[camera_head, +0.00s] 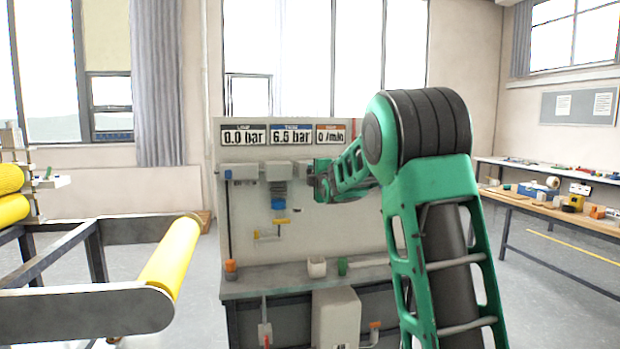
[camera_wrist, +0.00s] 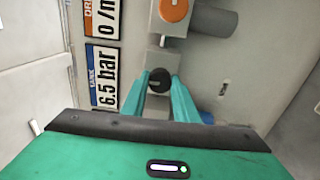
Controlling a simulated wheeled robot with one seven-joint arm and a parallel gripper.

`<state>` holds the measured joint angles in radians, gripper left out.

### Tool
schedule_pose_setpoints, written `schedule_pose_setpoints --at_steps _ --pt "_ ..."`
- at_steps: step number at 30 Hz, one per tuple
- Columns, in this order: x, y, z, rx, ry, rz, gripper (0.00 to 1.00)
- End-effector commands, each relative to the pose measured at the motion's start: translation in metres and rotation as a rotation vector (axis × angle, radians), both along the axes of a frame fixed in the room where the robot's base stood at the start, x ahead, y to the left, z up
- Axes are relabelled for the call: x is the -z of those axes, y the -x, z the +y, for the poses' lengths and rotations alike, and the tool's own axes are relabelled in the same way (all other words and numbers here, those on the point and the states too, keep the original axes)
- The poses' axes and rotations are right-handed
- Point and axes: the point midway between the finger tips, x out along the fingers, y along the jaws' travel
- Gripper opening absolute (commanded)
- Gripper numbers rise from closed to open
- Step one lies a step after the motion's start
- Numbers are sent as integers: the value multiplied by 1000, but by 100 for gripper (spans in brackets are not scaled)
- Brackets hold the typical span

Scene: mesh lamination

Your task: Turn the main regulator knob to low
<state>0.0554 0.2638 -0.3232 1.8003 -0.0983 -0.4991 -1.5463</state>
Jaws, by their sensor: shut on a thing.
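A round black knob (camera_wrist: 159,80) sits on a grey block on the upright panel (camera_head: 345,215). My gripper (camera_wrist: 160,76) has its two green fingers on either side of this knob and is shut on it. In the head view my gripper (camera_head: 319,184) is at the panel, below the right-hand displays, and it hides the knob. No low mark or pointer on the knob is readable. The displays read 0.0 bar (camera_head: 243,137), 6.5 bar (camera_head: 291,137) and 0 /min (camera_head: 330,137).
An orange round knob (camera_wrist: 174,9) is close beside the held one. A blue bowl (camera_head: 278,204) hangs below the fittings, left of my gripper. A yellow roller (camera_head: 170,258) stands at left. A bench with small items (camera_head: 560,207) is at right.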

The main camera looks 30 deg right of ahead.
Motion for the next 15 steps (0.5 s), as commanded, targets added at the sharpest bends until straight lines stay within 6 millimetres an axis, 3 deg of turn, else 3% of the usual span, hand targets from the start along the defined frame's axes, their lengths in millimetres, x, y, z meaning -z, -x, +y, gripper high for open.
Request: schedule_pose_setpoints --at_steps 1,5,6,8,15 --pt "9 -2 5 -9 -6 15 4" --pt "9 -2 5 -9 -7 16 4" --pt "9 -2 5 -9 -7 16 34" --pt "8 -2 5 -8 -6 15 45" --pt "4 -1 2 -4 -4 6 45"
